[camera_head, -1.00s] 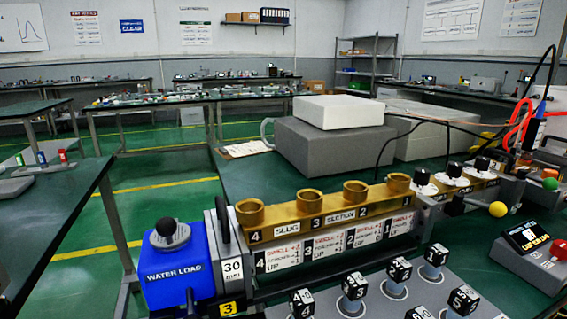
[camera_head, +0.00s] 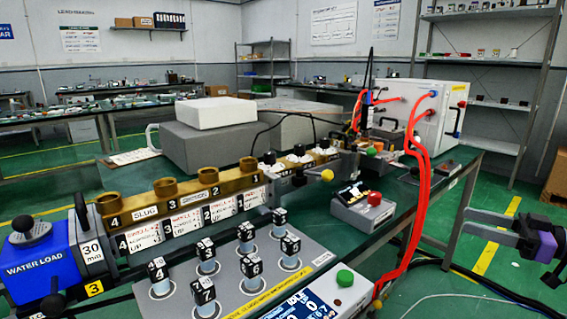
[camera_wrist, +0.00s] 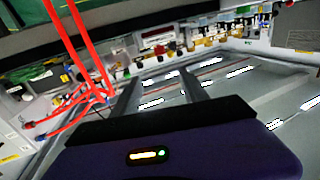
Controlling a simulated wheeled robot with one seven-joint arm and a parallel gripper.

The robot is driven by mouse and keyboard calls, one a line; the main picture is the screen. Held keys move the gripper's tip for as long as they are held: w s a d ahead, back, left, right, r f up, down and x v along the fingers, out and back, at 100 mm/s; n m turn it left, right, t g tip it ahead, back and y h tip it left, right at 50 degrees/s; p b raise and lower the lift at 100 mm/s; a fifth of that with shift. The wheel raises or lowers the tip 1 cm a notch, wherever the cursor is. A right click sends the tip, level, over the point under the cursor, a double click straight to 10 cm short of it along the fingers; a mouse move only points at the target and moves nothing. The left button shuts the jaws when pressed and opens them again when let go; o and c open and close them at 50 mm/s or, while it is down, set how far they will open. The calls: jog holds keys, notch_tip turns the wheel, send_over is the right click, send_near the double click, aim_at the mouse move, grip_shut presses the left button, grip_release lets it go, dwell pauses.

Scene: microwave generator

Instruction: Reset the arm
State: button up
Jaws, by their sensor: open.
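My gripper (camera_head: 474,226) shows at the right edge of the head view, out over the green floor and to the right of the bench. Its fingers point left, toward the bench. In the wrist view its two dark fingers (camera_wrist: 158,80) are spread apart with nothing between them. The rest of my arm is outside the head view. The waveguide bench apparatus stands apart from my gripper, with a brass slug section (camera_head: 182,193) and a blue water load (camera_head: 38,262) at its left end.
A grey panel with several numbered black cubes on posts (camera_head: 245,232) lies at the front of the bench. A white generator box (camera_head: 432,110) with red cables (camera_head: 418,190) stands at the bench's right end. A metal shelf (camera_head: 490,62) stands behind.

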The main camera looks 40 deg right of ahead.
jog(key=w+d+f+m+h, duration=0.2)
jog(key=d+m+h, duration=0.8)
jog(key=h, duration=0.1)
jog(key=w+a+f+m+g+h, duration=0.1)
jog(key=a+f+m+g+h, duration=0.4)
jog(key=a+f, duration=0.7)
jog(key=s+a+f+n+t+y, duration=0.1)
jog(key=s+a+f+n+t, duration=0.15)
jog(key=a, duration=1.15)
jog(key=s+a+f+n+t+y, duration=0.1)
jog(key=s+a+n+t, duration=0.2)
jog(key=a, duration=1.1)
jog(key=s+a+f+n+g+y, duration=0.25)
jog(key=s+a+n+y, duration=0.45)
jog(key=s+a, duration=0.7)
notch_tip(320, 180, up, 25)
jog(key=w+a+m+p, duration=0.1)
jog(key=p, duration=2.3)
jog(key=shift+f+y, duration=0.2)
jog(key=shift+y, duration=0.2)
jog(key=shift+a+m, duration=0.1)
jog(key=shift+m, duration=0.15)
jog(key=shift+c, duration=0.2)
